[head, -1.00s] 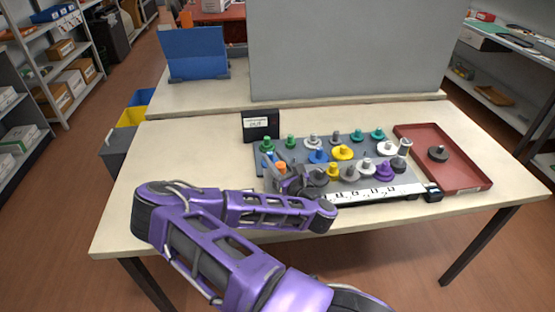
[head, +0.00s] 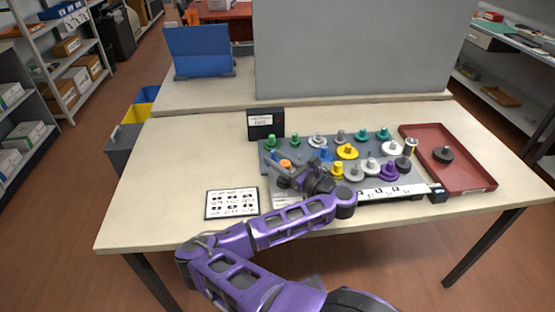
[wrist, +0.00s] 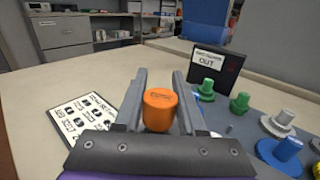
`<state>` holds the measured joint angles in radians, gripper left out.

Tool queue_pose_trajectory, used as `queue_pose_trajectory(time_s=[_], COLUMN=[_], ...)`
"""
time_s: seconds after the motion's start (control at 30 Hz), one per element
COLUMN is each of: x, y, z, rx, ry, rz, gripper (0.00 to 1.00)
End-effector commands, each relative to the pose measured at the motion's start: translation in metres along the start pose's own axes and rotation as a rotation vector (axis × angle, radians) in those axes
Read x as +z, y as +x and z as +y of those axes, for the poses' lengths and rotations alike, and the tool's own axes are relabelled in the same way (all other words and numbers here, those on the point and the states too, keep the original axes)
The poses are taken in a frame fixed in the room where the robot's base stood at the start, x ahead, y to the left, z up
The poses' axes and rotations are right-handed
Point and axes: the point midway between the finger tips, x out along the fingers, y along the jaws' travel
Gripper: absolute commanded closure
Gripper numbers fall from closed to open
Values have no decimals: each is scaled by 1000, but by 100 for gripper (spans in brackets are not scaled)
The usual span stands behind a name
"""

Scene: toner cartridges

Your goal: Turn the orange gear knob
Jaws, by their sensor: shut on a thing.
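The orange gear knob (wrist: 160,110) stands upright between the two fingers of my gripper (wrist: 157,105) in the wrist view. The fingers are shut on it, one on each side. In the head view the orange knob (head: 285,163) shows only in part at the left end of the grey board (head: 266,150), beside my gripper (head: 277,172). The knob's lower part and its base are hidden in both views.
Several green, grey, blue, yellow and purple knobs stand on the board, close right of my gripper. A black sign (head: 265,124) stands behind. A printed card (head: 231,204) lies left. A red tray (head: 475,180) holding a dark knob (head: 443,154) is right.

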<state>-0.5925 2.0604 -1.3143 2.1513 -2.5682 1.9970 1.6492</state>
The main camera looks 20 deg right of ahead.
Motion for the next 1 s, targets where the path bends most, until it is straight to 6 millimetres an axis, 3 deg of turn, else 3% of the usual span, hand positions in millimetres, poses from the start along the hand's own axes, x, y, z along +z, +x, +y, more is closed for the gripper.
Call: queue_pose_trajectory(time_s=[0.3, 0.33, 0.5, 1.0], x=[4, 4, 3, 1], y=[2, 2, 1, 0], z=[0, 0, 0, 0], rx=[2, 2, 1, -1], ry=[-5, -5, -4, -2], rz=[-9, -9, -7, -3], gripper=[100, 57, 31, 31])
